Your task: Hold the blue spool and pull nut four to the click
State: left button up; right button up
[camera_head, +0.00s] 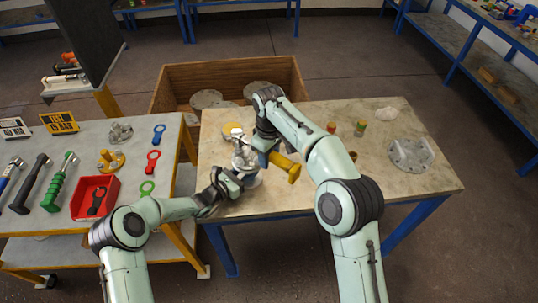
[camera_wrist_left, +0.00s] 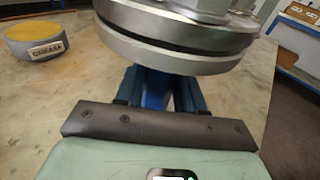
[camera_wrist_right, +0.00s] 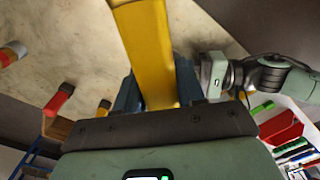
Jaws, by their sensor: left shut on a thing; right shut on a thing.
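The flanged vessel (camera_head: 243,158) stands near the left end of the workbench. In the left wrist view, its two stacked metal flanges (camera_wrist_left: 180,45) have large nuts (camera_wrist_left: 207,8) on top. My left gripper (camera_head: 236,177) is shut on the blue spool (camera_wrist_left: 155,87) just below the flanges. My right gripper (camera_head: 268,150) is shut on the yellow handle of a wrench (camera_head: 287,166), beside and above the vessel. The yellow handle fills the middle of the right wrist view (camera_wrist_right: 150,50). The wrench's head and nut four's number are hidden.
A tin labelled grease (camera_wrist_left: 35,36) stands behind the vessel. A grey flanged part (camera_head: 410,154) and small cans (camera_head: 360,128) are on the bench's right half. The left table holds a red tray (camera_head: 93,194) and several tools. A wooden crate (camera_head: 170,90) is behind.

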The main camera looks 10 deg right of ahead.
jog(key=shift+f, duration=1)
jog(key=shift+m, duration=0.8)
jog(key=shift+s+a+r, duration=0.2)
jog(key=shift+r, duration=0.6)
jog(key=shift+s+a+r, duration=0.2)
jog(key=shift+a+r, duration=0.05)
jog(key=shift+r, duration=0.6)
jog(key=shift+s+a+r, duration=0.2)
jog(key=shift+r, duration=0.6)
pick_arm(q)
jog(key=o, duration=1)
